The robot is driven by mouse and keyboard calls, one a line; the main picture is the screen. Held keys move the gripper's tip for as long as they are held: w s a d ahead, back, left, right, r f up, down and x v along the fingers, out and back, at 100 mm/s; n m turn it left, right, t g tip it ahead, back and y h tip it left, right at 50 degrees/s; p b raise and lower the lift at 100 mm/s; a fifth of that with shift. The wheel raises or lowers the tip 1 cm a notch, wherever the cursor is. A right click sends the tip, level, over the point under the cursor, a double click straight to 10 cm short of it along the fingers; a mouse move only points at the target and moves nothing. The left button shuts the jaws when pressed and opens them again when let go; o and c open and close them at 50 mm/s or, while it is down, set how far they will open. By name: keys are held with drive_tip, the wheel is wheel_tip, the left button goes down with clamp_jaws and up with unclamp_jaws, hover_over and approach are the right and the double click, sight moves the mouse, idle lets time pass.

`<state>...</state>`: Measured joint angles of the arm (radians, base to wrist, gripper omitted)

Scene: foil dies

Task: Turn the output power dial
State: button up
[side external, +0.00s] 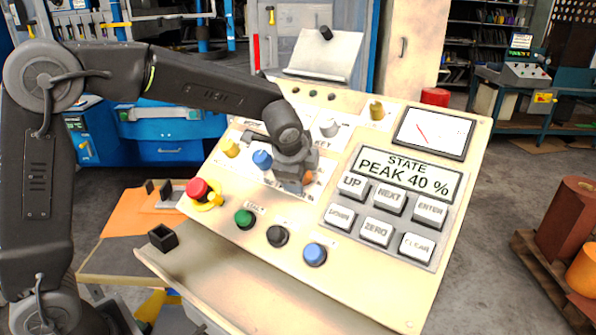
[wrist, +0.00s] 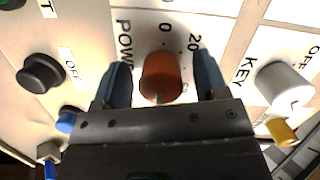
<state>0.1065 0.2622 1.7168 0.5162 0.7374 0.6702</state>
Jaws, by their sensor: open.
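My gripper (wrist: 160,80) is open, with one blue finger on each side of the knob. Small gaps seem to show between the fingers and the knob; contact is hard to tell. In the side view my gripper (side external: 292,180) is down at the sloped panel (side external: 380,290), and a bit of the orange knob (side external: 307,177) shows beside it. The knob's lower part is hidden by the gripper body in the wrist view.
A white key knob (wrist: 286,82) is right of the dial in the wrist view, and a black button (wrist: 41,73) is left. A blue knob (side external: 262,159) is close to my gripper. The display (side external: 405,175) reads "STATE PEAK 40 %". A red emergency button (side external: 197,188) is at the panel's left.

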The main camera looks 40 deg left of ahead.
drive_tip(key=v, duration=1.3)
drive_tip(key=shift+s+r, duration=0.2)
drive_tip(key=shift+r, duration=0.1)
drive_tip(key=shift+d, duration=0.1)
drive_tip(key=s+a+f+n+h, duration=0.1)
drive_tip(key=s+f+n, duration=0.1)
drive_tip(key=s+n, duration=0.2)
drive_tip(key=s+f+n+h, duration=0.1)
drive_tip(key=s+f+n, duration=0.2)
drive_tip(key=s, duration=0.7)
drive_tip(key=s+a+f+n+h, duration=0.1)
drive_tip(key=s+f+n, duration=0.1)
drive_tip(key=s+n, duration=0.3)
drive_tip(key=shift+s+a+f, duration=0.3)
drive_tip(key=shift+s+f, duration=0.1)
drive_tip(key=shift+s, duration=0.7)
